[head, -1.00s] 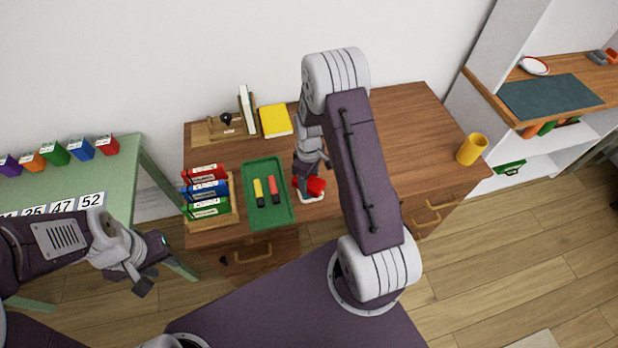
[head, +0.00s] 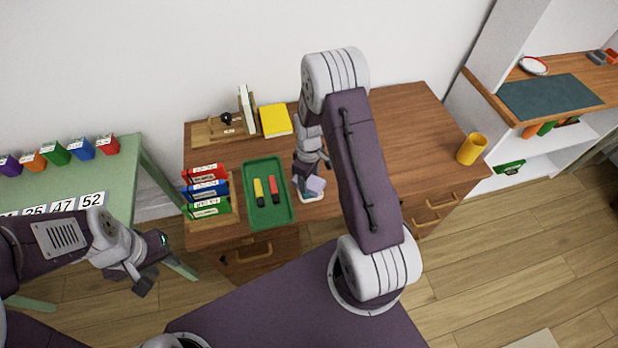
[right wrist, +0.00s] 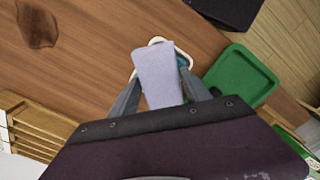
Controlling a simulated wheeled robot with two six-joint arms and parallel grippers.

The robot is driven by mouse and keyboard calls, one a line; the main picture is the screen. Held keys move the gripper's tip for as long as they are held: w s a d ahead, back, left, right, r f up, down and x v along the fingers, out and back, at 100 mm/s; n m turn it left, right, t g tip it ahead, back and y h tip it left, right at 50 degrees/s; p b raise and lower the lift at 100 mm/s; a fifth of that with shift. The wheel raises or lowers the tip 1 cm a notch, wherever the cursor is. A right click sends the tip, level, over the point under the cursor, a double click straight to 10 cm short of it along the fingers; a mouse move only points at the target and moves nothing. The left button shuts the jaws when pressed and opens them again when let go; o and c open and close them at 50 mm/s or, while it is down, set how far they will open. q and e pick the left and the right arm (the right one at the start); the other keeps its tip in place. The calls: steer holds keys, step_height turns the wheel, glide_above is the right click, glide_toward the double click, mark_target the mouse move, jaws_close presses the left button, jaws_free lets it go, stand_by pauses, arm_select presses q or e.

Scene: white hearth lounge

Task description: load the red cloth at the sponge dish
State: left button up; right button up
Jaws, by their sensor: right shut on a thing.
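No red cloth shows now. A pale lavender, flat-sided piece (head: 316,184) sits at my right gripper (head: 305,178) in the head view. In the right wrist view the lavender piece (right wrist: 158,72) stands between my right gripper's fingers (right wrist: 160,92), which are shut on it. It is over the small white-rimmed dish (right wrist: 184,51), which has some teal inside. The dish (head: 311,199) is near the desk's front edge; the piece hides much of it, and I cannot tell whether they touch. My left gripper (head: 143,280) hangs empty at lower left, its jaw opening unclear.
A green tray (head: 284,215) with a yellow and a red piece lies just left of the dish. A book rack (head: 228,216) stands further left, a yellow book (head: 275,121) behind. A yellow cup (head: 471,149) stands at right.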

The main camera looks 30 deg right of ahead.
mark_target(309, 180)
step_height(309, 180, up, 7)
steer(key=p, duration=0.6)
stand_by(0.3)
stand_by(0.4)
step_height(309, 180, up, 4)
steer(key=w+a, duration=0.3)
steer(key=s+a+r+m, duration=0.3)
steer(key=s+r+m, duration=0.3)
steer(key=s, duration=0.1)
steer(key=shift+a, duration=0.3)
